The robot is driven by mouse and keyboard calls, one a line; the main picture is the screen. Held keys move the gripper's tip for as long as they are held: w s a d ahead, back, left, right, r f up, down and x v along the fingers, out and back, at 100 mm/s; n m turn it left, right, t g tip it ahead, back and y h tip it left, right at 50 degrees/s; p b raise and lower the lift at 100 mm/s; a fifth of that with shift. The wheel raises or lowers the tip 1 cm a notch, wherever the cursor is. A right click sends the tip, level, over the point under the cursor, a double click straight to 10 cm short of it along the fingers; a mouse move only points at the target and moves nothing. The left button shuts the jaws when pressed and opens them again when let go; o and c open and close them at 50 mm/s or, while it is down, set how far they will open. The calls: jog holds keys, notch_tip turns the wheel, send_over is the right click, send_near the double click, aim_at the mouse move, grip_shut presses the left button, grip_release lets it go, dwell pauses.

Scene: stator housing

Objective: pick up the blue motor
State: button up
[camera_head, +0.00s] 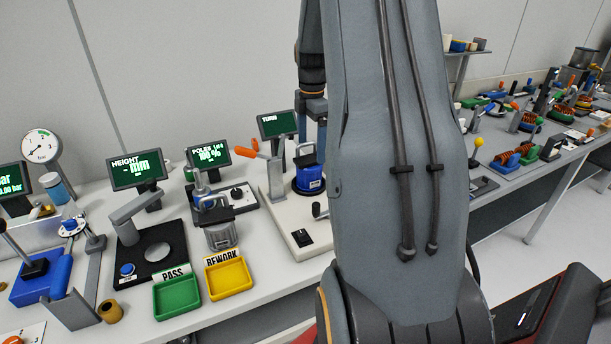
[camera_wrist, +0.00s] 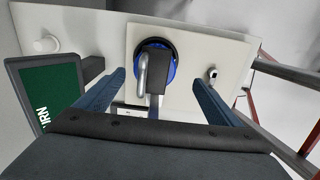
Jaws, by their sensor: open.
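The blue motor (camera_head: 310,180) stands upright on a white fixture plate (camera_head: 276,212), below the TURN screen. It has a dark cap and a handle-like part on top. In the wrist view the motor (camera_wrist: 170,71) shows as a blue round body with a black rim, partly hidden by a grey bent bar (camera_wrist: 142,72) and a dark block. My gripper (camera_wrist: 157,78) is open and empty, with one blue finger on each side of the motor in the picture. In the head view it hangs above the motor, apart from it, partly hidden by my arm.
The TURN screen (camera_wrist: 50,92) is close to my left finger in the wrist view. An orange-handled crank (camera_head: 274,165) stands left of the motor. A grey motor (camera_head: 221,232), a yellow REWORK tray (camera_head: 229,278) and a green PASS tray (camera_head: 177,297) are further left.

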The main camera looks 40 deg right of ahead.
aim_at(309, 169)
jog(key=shift+w+f+b, duration=0.35)
jog(key=shift+f+b, duration=0.05)
jog(key=shift+f, duration=0.3)
jog(key=shift+w+f+b, duration=0.3)
jog(key=shift+f+b, duration=0.05)
jog(key=shift+f, duration=0.3)
jog(key=shift+s+f+p, duration=0.15)
jog(key=shift+f+p, duration=1.5)
jog(key=shift+f, duration=2)
jog(key=c, duration=1.6)
jog(key=shift+r, duration=0.1)
jog(key=c, duration=0.4)
jog(key=shift+o, duration=0.2)
